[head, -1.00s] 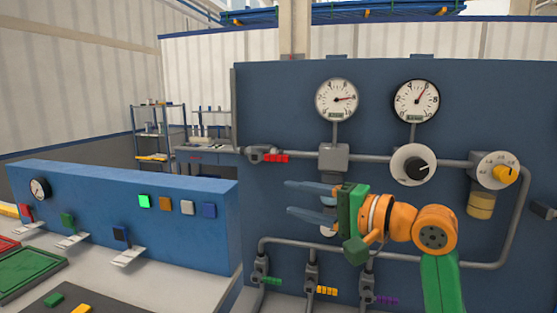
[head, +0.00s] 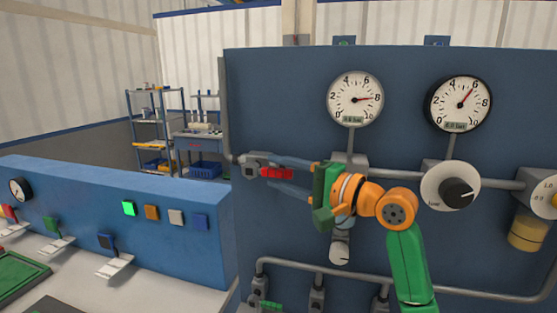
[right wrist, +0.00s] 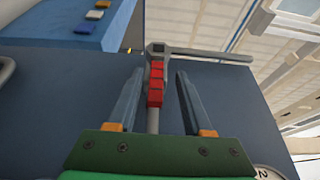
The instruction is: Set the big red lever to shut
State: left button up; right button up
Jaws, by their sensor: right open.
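The big red lever (head: 277,173) sits on a grey valve body on the upper pipe, at the left of the blue panel. Its red grip points right along the pipe in the head view. It also shows in the right wrist view (right wrist: 156,84), between the two fingers. My right gripper (head: 275,174) is open, with one finger above and one below the lever. In the right wrist view my right gripper (right wrist: 157,75) shows a gap between each finger and the red grip. My left gripper is not in view.
Two round gauges (head: 355,99) (head: 458,103) and a black-and-white knob (head: 451,186) are on the panel. Smaller coloured levers sit along the lower pipe (head: 350,276). A blue console (head: 110,215) with coloured buttons stands at the left.

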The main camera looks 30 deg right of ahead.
jog(key=shift+w, duration=0.45)
jog(key=shift+w+d+f, duration=0.25)
jog(key=shift+w+f, duration=0.05)
jog(key=shift+s+a+r, duration=0.1)
jog(key=shift+s, duration=0.1)
grip_shut()
dwell(0.6)
